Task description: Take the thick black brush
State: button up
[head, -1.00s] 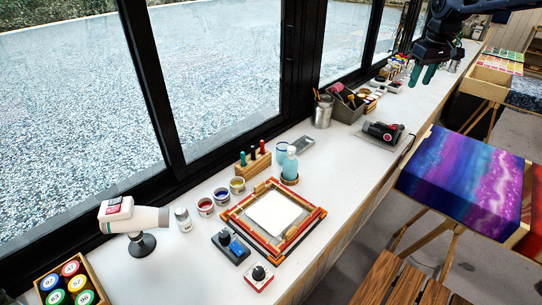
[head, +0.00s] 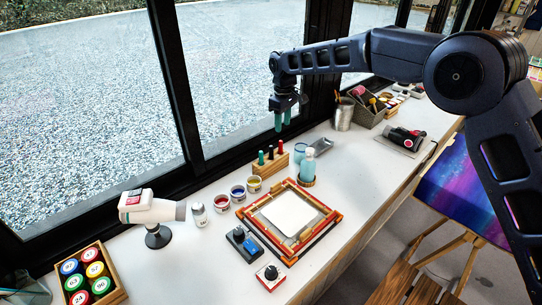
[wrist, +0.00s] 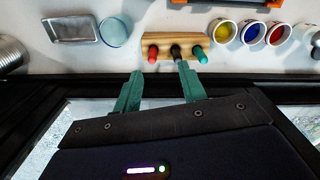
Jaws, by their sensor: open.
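A small wooden rack (head: 274,168) stands on the white worktop by the window and holds three thick upright pieces. The black brush (head: 271,153) is in the middle, with a green one (head: 261,157) on its left and a red one (head: 280,147) on its right. In the wrist view the black brush (wrist: 176,51) sits between the red (wrist: 153,53) and green (wrist: 200,55) ones. My gripper (head: 282,122) has teal fingers; it is open and empty, above and behind the rack near the window. The wrist view shows its fingertips (wrist: 159,71) just short of the rack.
Paint pots (head: 238,192) stand left of the rack, and a pale blue bottle (head: 308,165) stands right of it. A framed screen (head: 289,213) lies in front. A metal tin (head: 343,114) stands farther right. The window frame (head: 175,85) is close behind the rack.

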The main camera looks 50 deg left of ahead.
aim_at(271, 146)
jog(key=shift+s+a+f, duration=0.4)
jog(key=shift+s+f, duration=0.15)
jog(key=shift+f, duration=1.5)
jog(key=shift+s+a+f, duration=0.4)
jog(key=shift+s+f, duration=0.2)
jog(key=shift+f, duration=1.5)
jog(key=shift+s+a+f, duration=0.4)
jog(key=shift+s+f, duration=0.15)
jog(key=shift+f, duration=1.5)
jog(key=c, duration=0.9)
